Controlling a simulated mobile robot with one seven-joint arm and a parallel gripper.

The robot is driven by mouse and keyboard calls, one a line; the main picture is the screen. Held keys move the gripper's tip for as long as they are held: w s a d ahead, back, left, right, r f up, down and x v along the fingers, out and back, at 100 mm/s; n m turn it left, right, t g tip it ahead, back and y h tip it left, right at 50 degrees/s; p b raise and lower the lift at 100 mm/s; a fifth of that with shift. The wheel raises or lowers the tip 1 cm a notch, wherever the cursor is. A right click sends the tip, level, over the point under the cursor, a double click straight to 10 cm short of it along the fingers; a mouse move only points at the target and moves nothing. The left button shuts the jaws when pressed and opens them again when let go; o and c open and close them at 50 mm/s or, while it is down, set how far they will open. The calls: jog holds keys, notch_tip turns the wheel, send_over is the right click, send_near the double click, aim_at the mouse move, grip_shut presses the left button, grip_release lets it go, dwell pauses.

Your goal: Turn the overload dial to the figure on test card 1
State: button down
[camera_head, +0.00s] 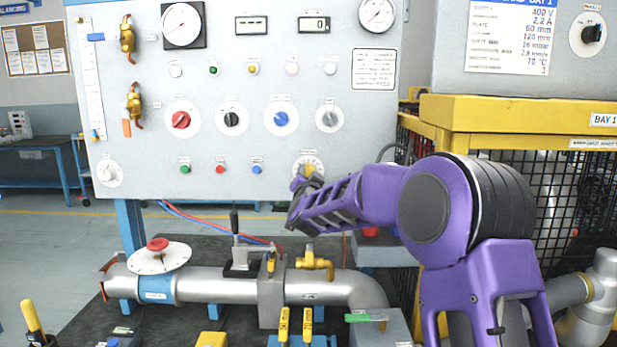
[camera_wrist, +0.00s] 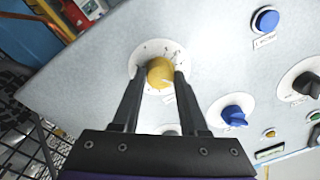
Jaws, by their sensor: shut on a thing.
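A yellow knob on a white round scale sits at the lower right of the grey panel. In the wrist view the yellow knob (camera_wrist: 160,71) is between the two dark fingers of my gripper (camera_wrist: 160,78), which is shut on it. The white scale (camera_wrist: 146,52) shows around it, but its figures are too small to read. In the head view my gripper (camera_head: 299,190) partly covers the knob and its scale (camera_head: 308,158). A white card (camera_head: 515,32) headed "BAY 1" at the top right lists values including 400 V, 2.2 A and 70 °C. I see no label reading "test card 1".
Red (camera_head: 181,120), black (camera_head: 232,119), blue (camera_head: 281,119) and grey (camera_head: 329,119) knobs sit in a row above on the panel (camera_head: 130,175). A pipe with a red-knobbed white disc (camera_head: 158,256) runs below. A yellow-framed mesh guard (camera_head: 520,112) stands at the right.

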jog(key=m, duration=0.6)
jog(key=shift+m+h, duration=0.4)
jog(key=m, duration=0.6)
jog(key=shift+a, duration=0.15)
jog(key=shift+c, duration=2.2)
grip_release()
jog(key=s, duration=1.7)
jog(key=shift+s+a+f, duration=0.2)
jog(key=shift+a+f, duration=0.1)
jog(key=shift+f, duration=0.05)
